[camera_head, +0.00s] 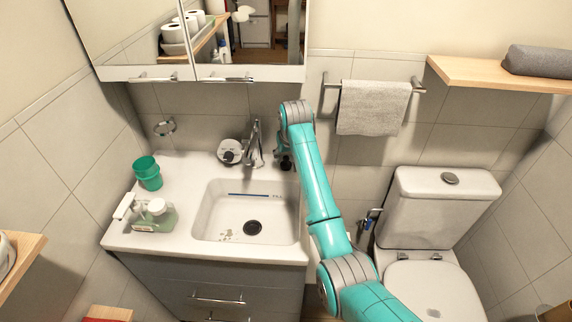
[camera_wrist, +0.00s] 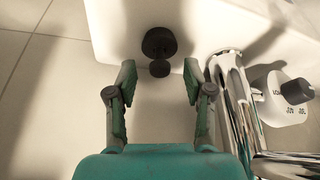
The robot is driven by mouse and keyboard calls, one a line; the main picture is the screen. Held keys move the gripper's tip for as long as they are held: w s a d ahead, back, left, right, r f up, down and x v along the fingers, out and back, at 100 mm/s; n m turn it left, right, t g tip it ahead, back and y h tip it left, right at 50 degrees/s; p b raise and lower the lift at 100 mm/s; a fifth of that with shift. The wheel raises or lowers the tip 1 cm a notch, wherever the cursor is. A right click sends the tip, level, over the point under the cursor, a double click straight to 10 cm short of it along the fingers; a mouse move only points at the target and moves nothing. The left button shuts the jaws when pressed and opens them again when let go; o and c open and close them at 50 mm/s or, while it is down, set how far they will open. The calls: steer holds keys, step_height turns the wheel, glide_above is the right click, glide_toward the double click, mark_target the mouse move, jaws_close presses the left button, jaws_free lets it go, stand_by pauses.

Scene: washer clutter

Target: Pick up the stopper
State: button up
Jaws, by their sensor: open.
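The stopper (camera_wrist: 159,43) is a dark, round piece with a smaller round knob, on the white counter. In the wrist view it is at the top centre, just beyond the fingertips and roughly midway between them. In the head view it seems to be the small dark thing (camera_head: 286,164) at the back right of the sink counter, partly hidden by my gripper. My gripper (camera_wrist: 160,66) is open, its two fingers apart with nothing between the pads. In the head view my gripper is mostly hidden behind my wrist.
The chrome faucet (camera_head: 255,143) stands close to the left of my gripper; it also shows in the wrist view (camera_wrist: 236,105). The basin (camera_head: 215,205), teal cup (camera_head: 147,172) and soap bottle (camera_head: 155,216) are further left.

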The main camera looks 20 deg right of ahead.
steer(key=shift+x, duration=0.85)
jaws_close()
steer(key=shift+r, duration=0.1)
